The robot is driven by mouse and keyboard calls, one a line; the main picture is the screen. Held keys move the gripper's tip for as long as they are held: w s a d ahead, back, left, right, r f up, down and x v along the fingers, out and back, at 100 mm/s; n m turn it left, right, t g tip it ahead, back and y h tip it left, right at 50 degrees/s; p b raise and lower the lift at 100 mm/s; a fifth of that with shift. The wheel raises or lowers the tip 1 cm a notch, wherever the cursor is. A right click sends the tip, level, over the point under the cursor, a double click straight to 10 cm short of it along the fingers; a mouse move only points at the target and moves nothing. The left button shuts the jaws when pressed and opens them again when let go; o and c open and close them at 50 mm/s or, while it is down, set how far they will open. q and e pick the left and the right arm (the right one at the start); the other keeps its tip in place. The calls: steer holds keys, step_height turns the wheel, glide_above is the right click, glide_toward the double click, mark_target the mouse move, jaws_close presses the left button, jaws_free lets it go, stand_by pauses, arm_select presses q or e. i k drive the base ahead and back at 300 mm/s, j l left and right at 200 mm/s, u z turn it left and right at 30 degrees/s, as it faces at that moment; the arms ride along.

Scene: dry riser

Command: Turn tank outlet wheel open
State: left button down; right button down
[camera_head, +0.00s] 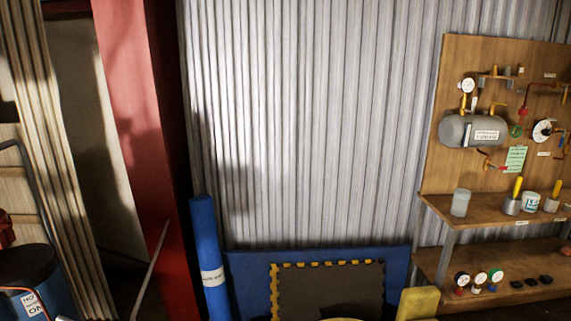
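A grey horizontal tank (456,130) with a white label is mounted on a wooden board (440,90) at the right. A small green wheel-like part (515,131) sits just right of the tank. A small red part (487,166) is on the copper pipe below the tank. I cannot tell which of these is the outlet wheel or how it is set. A gauge (467,86) stands above the tank and a white dial (543,131) is to its right. Neither of my grippers is in view.
A wooden shelf (480,208) below the board holds a clear cup (460,203), tubs and yellow-handled tools. A lower shelf holds several gauges. A blue roll (209,258), a blue panel (245,285) and a yellow block (418,303) stand low by the corrugated wall. A red post (140,110) is left.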

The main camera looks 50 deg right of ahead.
mark_target(512, 130)
steer(key=z, duration=2.9)
steer(key=i+l+z, duration=0.15)
steer(key=l, duration=0.2)
steer(key=i+l+z, duration=0.4)
steer(key=i+l, duration=0.25)
steer(key=i+l+z, duration=0.25)
steer(key=i, duration=0.25)
steer(key=i+l+z, duration=0.2)
steer(key=i+l, duration=0.2)
steer(key=i, duration=0.15)
steer(key=i+u, duration=0.85)
steer(key=i, duration=0.15)
steer(key=i+l+u, duration=0.8)
steer(key=i+j, duration=0.05)
steer(key=j, duration=0.05)
